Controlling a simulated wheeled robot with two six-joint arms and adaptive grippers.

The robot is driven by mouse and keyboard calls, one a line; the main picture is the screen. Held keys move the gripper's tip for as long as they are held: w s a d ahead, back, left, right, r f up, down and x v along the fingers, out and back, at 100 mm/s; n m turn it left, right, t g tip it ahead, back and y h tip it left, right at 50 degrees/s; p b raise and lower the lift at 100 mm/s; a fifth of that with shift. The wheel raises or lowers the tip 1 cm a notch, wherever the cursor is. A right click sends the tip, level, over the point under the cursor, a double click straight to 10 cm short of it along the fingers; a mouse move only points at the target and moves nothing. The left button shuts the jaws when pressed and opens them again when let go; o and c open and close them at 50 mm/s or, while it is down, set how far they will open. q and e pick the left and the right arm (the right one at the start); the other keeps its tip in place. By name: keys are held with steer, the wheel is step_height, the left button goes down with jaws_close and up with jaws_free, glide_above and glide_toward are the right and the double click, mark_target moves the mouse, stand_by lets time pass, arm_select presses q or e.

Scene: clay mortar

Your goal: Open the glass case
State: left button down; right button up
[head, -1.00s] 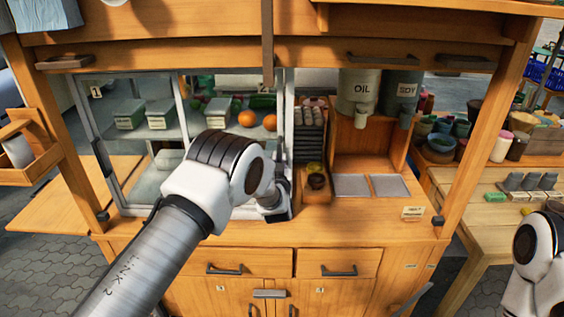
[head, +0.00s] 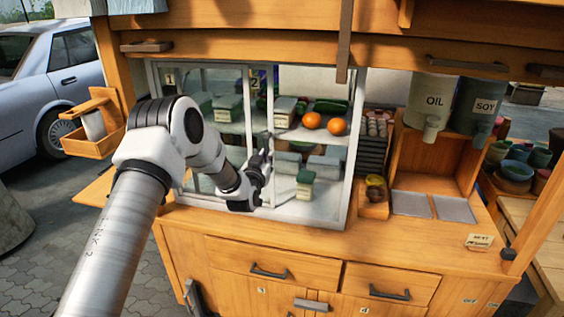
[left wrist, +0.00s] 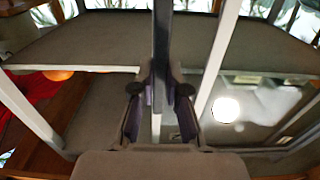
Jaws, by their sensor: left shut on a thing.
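The glass case (head: 355,150) stands on the wooden counter, with a pale frame and sliding glass doors marked 1 (head: 170,80) and 2 (head: 255,82). Door 2 sits left of the case's middle, overlapping door 1's side. The right part of the front stands open, with oranges (head: 312,120) and lidded boxes showing on the shelves. My left gripper (head: 264,165) is at door 2's right edge. In the left wrist view, my left gripper's fingers (left wrist: 160,112) are shut on a dark upright bar (left wrist: 162,50), apparently the door's handle. My right gripper is out of view.
A stack of dark trays and small bowls (head: 376,188) stands just right of the case. A dark post (head: 344,40) hangs above the case. Drawers (head: 275,262) lie below the counter.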

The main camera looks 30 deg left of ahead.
arm_select(q)
steer(key=shift+a+r, duration=0.1)
steer(key=shift+a, duration=0.2)
steer(key=c, duration=1.2)
jaws_free()
steer(key=shift+o, duration=0.2)
steer(key=shift+s, duration=0.15)
steer(key=shift+d, duration=0.1)
steer(key=v, duration=1.2)
